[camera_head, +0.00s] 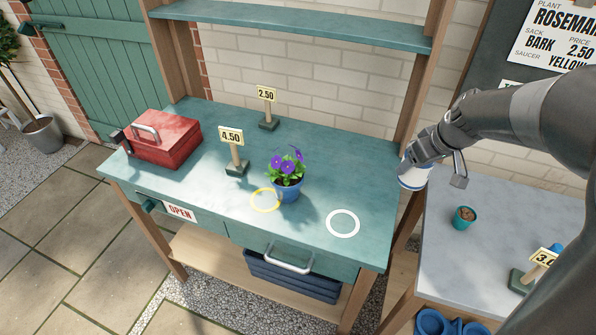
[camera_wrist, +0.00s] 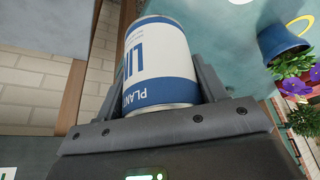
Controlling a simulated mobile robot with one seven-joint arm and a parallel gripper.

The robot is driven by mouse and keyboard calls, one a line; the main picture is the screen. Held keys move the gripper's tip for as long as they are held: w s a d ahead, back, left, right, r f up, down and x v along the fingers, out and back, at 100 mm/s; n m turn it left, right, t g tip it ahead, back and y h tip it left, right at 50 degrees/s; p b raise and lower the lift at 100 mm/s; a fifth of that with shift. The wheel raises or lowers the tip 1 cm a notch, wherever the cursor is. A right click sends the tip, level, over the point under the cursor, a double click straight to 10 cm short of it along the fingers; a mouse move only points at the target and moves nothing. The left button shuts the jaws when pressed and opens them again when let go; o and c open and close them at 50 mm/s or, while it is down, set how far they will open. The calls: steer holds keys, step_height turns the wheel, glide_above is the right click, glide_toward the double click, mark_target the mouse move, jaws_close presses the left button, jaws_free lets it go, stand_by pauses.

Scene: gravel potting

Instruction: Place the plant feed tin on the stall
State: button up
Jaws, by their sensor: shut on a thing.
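The plant feed tin (camera_head: 412,175) is white with blue bands. In the wrist view the tin (camera_wrist: 158,65) sits between the two fingers, its label reading "PLAN" upside down. My gripper (camera_head: 424,158) is shut on it and holds it in the air near the right end of the green stall (camera_head: 190,185). In the wrist view my gripper (camera_wrist: 160,100) grips the tin from both sides. A white ring (camera_head: 343,223) is marked on the bare right part of the stall top, left of and below the tin in the picture.
A blue pot with purple flowers (camera_head: 288,179) stands beside a yellow ring (camera_head: 265,200). Price signs 4.50 (camera_head: 232,138) and 2.50 (camera_head: 267,95) and a red toolbox (camera_head: 164,139) are further left. A grey side table (camera_head: 490,225) holds a small teal pot (camera_head: 464,217). A wooden post (camera_head: 413,85) rises nearby.

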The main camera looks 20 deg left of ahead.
steer(key=shift+w+a+f, duration=0.3)
steer(key=shift+a+f, duration=1.5)
steer(key=shift+a, duration=0.3)
steer(key=shift+w+a+f, duration=0.25)
steer(key=shift+a+f, duration=1.6)
steer(key=shift+a, duration=0.25)
steer(key=shift+w+a+f, duration=0.3)
steer(key=shift+a+f, duration=1.5)
steer(key=shift+a, duration=0.3)
steer(key=shift+f, duration=0.2)
steer(key=o, duration=1.2)
steer(key=v, duration=1.2)
steer(key=shift+d+r, duration=0.1)
steer(key=shift+r, duration=0.2)
